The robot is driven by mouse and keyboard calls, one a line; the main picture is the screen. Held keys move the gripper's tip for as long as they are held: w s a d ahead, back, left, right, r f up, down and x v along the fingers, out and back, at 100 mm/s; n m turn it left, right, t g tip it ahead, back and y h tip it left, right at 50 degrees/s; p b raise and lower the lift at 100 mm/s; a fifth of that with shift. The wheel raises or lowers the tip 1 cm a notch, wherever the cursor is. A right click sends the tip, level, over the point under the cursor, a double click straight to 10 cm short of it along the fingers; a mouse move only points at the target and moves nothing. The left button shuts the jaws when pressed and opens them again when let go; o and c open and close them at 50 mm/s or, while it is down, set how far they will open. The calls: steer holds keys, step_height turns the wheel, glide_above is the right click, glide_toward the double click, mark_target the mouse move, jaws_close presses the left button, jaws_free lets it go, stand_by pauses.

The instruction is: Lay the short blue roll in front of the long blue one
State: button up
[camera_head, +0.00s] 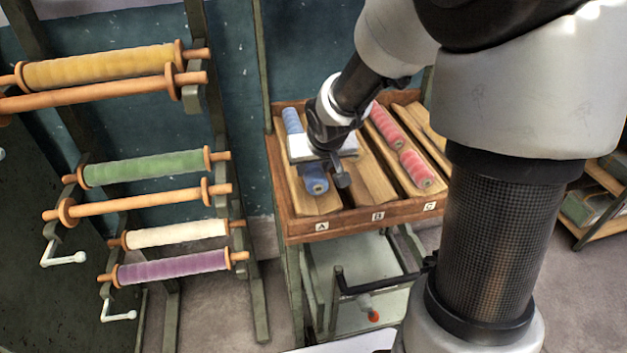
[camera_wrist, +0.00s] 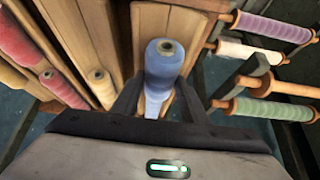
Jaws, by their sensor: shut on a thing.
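The short blue roll (camera_head: 315,181) is at the front end of channel A of the wooden tray (camera_head: 370,213). In the wrist view the short blue roll (camera_wrist: 164,60) lies between my two fingers, its holed end facing away from my palm. My gripper (camera_head: 322,172) is shut on it; it also shows in the wrist view (camera_wrist: 160,88). The long blue roll (camera_head: 292,121) lies farther back in channel A, partly hidden by my gripper. A paler blue part shows under the held roll in the wrist view. I cannot tell whether the held roll touches the channel.
Two pink-red rolls (camera_head: 415,168) lie in line in channel C. A cream roll (camera_wrist: 100,82) lies in the channel beside A. A rack at the left holds a purple roll (camera_head: 172,267), a green roll (camera_head: 145,168) and others. The tray's front rim is just ahead of the held roll.

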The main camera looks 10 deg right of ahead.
steer(key=shift+f+b, duration=0.55)
steer(key=shift+f, duration=1)
steer(key=shift+f, duration=0.1)
steer(key=shift+f+b, duration=0.4)
steer(key=shift+b, duration=0.15)
steer(key=o, duration=1.1)
steer(key=p+v, duration=0.8)
steer(key=v, duration=0.4)
steer(key=shift+r, duration=0.5)
